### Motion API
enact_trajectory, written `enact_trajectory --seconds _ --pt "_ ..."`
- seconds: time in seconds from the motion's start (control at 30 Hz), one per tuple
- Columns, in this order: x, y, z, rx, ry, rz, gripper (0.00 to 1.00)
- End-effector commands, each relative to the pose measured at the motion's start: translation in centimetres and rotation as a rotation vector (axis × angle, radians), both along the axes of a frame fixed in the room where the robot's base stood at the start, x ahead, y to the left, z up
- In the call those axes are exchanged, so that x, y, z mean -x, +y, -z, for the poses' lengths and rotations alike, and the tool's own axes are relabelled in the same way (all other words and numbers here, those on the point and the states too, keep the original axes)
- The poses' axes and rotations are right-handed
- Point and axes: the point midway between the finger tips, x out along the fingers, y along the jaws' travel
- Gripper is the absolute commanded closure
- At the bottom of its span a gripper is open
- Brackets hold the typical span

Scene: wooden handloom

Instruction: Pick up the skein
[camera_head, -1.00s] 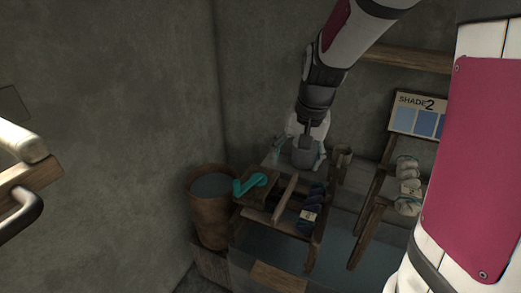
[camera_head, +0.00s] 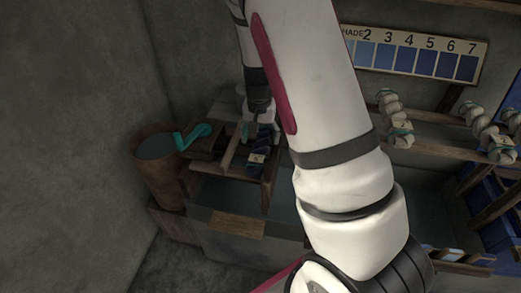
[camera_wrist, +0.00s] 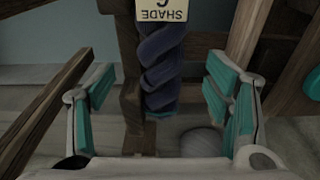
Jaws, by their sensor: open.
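A dark blue twisted skein (camera_wrist: 160,75) hangs on the wooden rack, with a cream tag (camera_wrist: 162,9) at the top of the wrist view that reads SHADE and a partly cut-off number. In the head view the skein (camera_head: 262,145) is partly covered by my arm and gripper. My gripper (camera_wrist: 163,82) is open, with teal-padded fingers to the left and right of the skein's lower end. A gap shows on both sides, so the fingers do not touch it. My gripper (camera_head: 257,122) also shows in the head view, just above the rack.
A brown bucket (camera_head: 157,180) and a teal crank handle (camera_head: 193,136) are left of the rack. Pale skeins (camera_head: 393,118) hang on another rack to the right. A numbered shade board (camera_head: 415,55) is behind. Wooden bars surround the gripper.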

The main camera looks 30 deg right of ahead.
Motion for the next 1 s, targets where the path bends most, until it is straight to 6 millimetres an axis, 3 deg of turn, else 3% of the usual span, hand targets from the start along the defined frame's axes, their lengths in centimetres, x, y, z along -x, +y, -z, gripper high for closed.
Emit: enact_trajectory --seconds 0.17,0.5,0.8,0.87,1.0 --pt "-0.1 -0.2 1.0 0.0 0.0 0.001 0.28" --pt "-0.6 -0.5 5.4 0.0 0.001 0.0 0.28" --pt "-0.7 -0.5 5.9 0.001 -0.001 0.0 0.28" --pt "-0.7 -0.5 5.8 0.0 0.0 0.0 0.37" --pt "-0.7 -0.5 5.8 0.0 0.0 0.0 0.69"
